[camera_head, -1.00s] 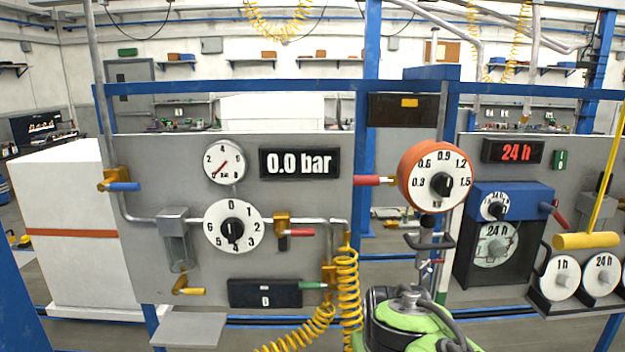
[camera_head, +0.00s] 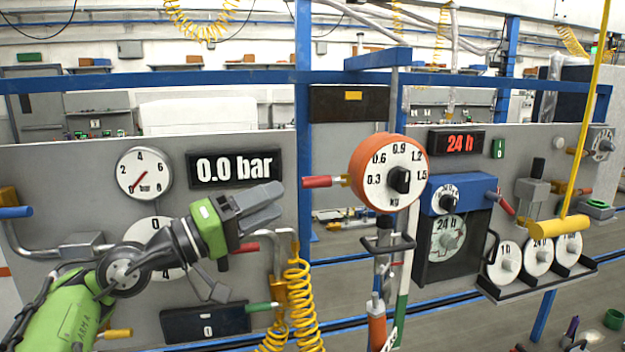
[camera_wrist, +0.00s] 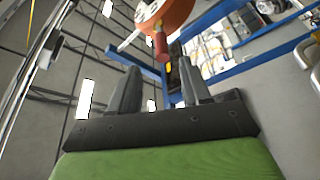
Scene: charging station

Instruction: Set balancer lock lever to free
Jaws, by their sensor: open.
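The balancer (camera_head: 374,163) is an orange round housing with a white kg dial and a black knob, hanging at the centre right. Its lock lever, a red handle (camera_head: 318,182) on a metal stem, sticks out level from its left side. My gripper (camera_head: 281,202) is open and empty, left of the red handle and slightly lower, apart from it, with its fingers pointing right. In the wrist view the orange balancer (camera_wrist: 168,12) is at the top, and the red handle (camera_wrist: 160,43) shows beyond and between the spread fingers (camera_wrist: 162,85).
The left panel has a pressure gauge (camera_head: 144,174), a 0.0 bar display (camera_head: 235,169) and a dial partly behind my arm. A yellow coiled hose (camera_head: 299,300) hangs below my gripper. A blue post (camera_head: 303,120) stands behind. A black hanger and tool (camera_head: 385,245) hang under the balancer.

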